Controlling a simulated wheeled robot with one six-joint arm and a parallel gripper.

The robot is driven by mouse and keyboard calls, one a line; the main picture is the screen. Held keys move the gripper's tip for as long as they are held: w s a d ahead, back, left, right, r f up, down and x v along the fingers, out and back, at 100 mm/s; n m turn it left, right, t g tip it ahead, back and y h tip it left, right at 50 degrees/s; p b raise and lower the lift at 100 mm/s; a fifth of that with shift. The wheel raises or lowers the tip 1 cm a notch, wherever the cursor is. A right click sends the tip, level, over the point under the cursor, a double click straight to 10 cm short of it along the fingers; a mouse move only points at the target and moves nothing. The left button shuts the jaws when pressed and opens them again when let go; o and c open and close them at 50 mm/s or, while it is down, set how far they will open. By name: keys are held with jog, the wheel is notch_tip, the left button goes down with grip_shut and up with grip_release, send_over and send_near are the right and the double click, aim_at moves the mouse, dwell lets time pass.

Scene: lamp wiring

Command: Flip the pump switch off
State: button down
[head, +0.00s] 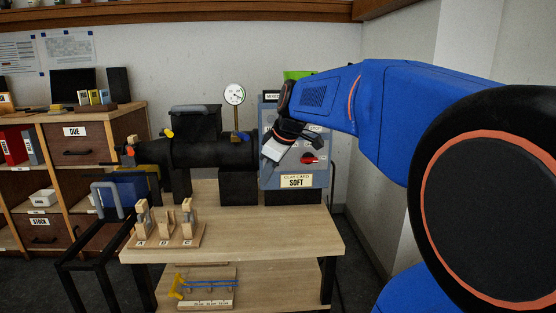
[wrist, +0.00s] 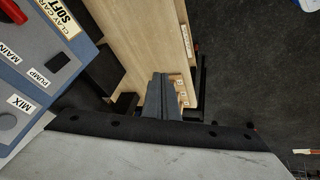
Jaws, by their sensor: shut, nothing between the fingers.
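The blue-grey control panel (head: 318,178) stands at the right end of the black machine, with a red main switch (head: 309,159). In the wrist view, the panel's edge (wrist: 40,98) shows at the left. A small dark pump switch (wrist: 57,61) is beside the PUMP label (wrist: 39,77); its position is unclear. In the head view, my arm and gripper cover part of the panel, and I cannot make out the pump switch. My gripper (wrist: 161,78) is shut and empty, its fingers apart from the switch, which lies to their left in the wrist view.
A MIX label (wrist: 21,104) and dark round knob (wrist: 7,122) are near the pump switch. A wooden bench (head: 250,232) stands in front, with wooden stands (head: 165,225) at its left. A gauge (head: 234,95) rises above the machine. A wall is close at right.

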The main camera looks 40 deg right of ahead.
jog(key=w+d+r+n, duration=0.2)
jog(key=w+d, duration=0.3)
jog(key=d, duration=0.3)
jog(key=w+d+r+n+t, duration=0.1)
jog(key=w+d+r+n, duration=0.1)
jog(key=w+d, duration=0.3)
jog(key=d, duration=0.3)
jog(key=shift+d+r, duration=0.35)
jog(key=shift+r, duration=0.05)
jog(key=shift+f, duration=0.1)
jog(key=w+d+f, duration=0.1)
jog(key=w+f, duration=0.7)
jog(key=w, duration=0.1)
jog(key=shift+f, duration=0.35)
jog(key=shift+d, duration=0.1)
